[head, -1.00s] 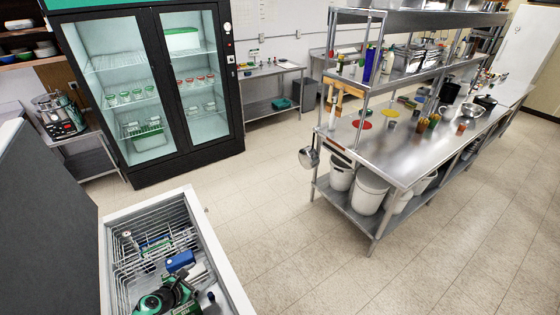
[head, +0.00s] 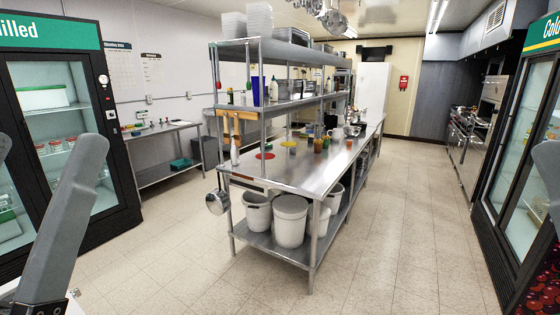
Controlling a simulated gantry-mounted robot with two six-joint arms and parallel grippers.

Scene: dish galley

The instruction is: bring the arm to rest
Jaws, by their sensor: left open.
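A grey link of my left arm (head: 62,225) rises from the bottom left corner in the head view, tilted up to the right. It stands in front of the left glass-door fridge. No fingertips of my left gripper show, and I see nothing held. A grey part of my right arm (head: 548,172) shows at the right edge. My right gripper is not in the picture.
A steel workbench (head: 310,176) with overhead shelves stands in the middle, white bins (head: 291,221) below it. Glass-door fridges stand at left (head: 110,185) and right (head: 505,175). A side table (head: 165,132) is behind. Floor (head: 400,250) right of the bench is clear.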

